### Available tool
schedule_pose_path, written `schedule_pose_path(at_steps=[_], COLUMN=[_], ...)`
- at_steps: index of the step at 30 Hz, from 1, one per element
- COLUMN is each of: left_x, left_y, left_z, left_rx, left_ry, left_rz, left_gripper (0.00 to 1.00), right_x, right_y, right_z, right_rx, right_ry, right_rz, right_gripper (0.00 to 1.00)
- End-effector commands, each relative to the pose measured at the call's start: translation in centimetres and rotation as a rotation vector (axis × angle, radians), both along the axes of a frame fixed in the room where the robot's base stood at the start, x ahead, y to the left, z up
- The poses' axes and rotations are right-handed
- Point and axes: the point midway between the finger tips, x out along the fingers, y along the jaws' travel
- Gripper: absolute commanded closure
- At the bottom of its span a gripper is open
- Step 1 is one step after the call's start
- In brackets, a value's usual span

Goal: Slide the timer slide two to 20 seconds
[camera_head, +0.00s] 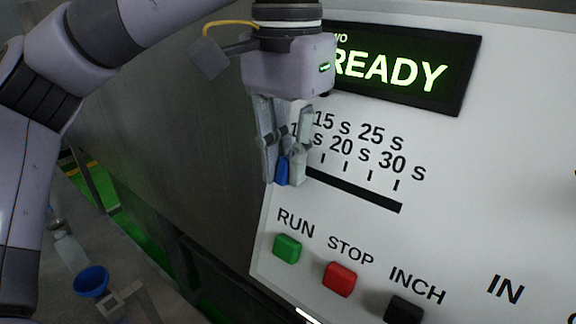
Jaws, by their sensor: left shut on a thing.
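The timer slide (282,172) is a blue knob at the left end of a dark slot (358,192) on the white control panel. The slot has tick marks and labels above it; 15 s, 20 s, 25 s and 30 s can be read, and the lower labels are partly covered. My left gripper (283,180) points down from above and is shut on the blue knob. Its fingers hide the slot's left end. The 20 s mark lies to the right of the gripper. My right gripper is not in view.
A lit display (405,72) above the slot reads READY. Below the slot sit a green RUN button (288,248), a red STOP button (340,279) and a black INCH button (404,309). A blue funnel-like object (91,281) is at lower left.

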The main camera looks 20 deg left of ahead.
Motion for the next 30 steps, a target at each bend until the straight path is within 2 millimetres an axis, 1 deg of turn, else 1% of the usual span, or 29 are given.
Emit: schedule_pose_path(at_steps=[30], left_x=[-1.5], left_y=[-4.0], left_z=[0.0], left_rx=[-0.001], left_ry=[0.001], left_rz=[-0.003], left_gripper=[1.0], right_x=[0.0], right_y=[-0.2], right_z=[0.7], right_rx=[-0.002], right_ry=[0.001], right_rz=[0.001], right_gripper=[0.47])
